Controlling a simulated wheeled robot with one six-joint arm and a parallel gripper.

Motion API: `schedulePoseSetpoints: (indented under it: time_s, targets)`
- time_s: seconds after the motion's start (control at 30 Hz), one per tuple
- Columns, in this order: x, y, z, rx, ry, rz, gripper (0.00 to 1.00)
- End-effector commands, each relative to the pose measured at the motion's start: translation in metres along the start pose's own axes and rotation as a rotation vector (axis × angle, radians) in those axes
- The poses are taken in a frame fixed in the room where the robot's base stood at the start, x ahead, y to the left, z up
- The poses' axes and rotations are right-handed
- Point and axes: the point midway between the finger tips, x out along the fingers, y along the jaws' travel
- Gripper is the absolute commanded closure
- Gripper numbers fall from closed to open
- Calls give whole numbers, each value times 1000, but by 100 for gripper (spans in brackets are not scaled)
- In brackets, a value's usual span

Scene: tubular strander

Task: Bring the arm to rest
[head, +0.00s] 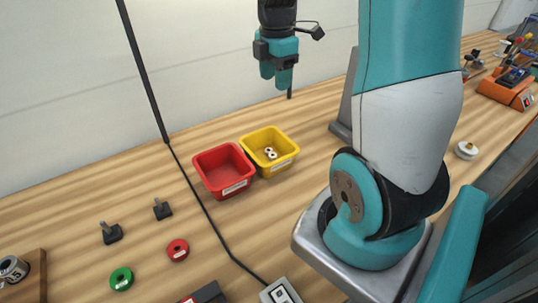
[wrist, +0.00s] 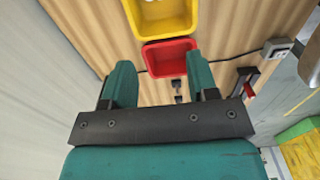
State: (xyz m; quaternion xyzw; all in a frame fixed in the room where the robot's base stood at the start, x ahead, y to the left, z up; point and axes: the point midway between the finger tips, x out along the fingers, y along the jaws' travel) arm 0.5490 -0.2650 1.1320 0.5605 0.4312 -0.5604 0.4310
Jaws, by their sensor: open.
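My gripper (head: 277,72) hangs in the air above the back of the wooden bench, its teal fingers pointing down, behind and above the yellow bin. In the wrist view my gripper (wrist: 160,82) shows two teal fingers spread apart with nothing between them. Beyond the fingertips, the red bin (wrist: 170,58) lies below, with the yellow bin (wrist: 160,18) beside it. My arm rises from its mount at the right in the head view, and its upper links are cut off by the top edge.
The red bin (head: 224,170) and yellow bin (head: 270,150), with small white parts inside, stand on the bench. Red (head: 177,250) and green (head: 121,279) rings, black clips (head: 111,232) and a cable lie in front. An orange machine (head: 508,87) stands at far right.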

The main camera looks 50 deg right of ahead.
Motion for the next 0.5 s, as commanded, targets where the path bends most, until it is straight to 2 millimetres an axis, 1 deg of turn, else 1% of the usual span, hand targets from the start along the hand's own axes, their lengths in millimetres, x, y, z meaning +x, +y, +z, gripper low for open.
schedulePoseSetpoints:
  time_s: [0.4, 0.47, 0.5]
  targets:
    - [0, 0, -1, 0, 0, 0, 46]
    - [-1, -1, -6, 6, 4, 3, 46]
    - [-2, -2, -13, 16, 9, 7, 46]
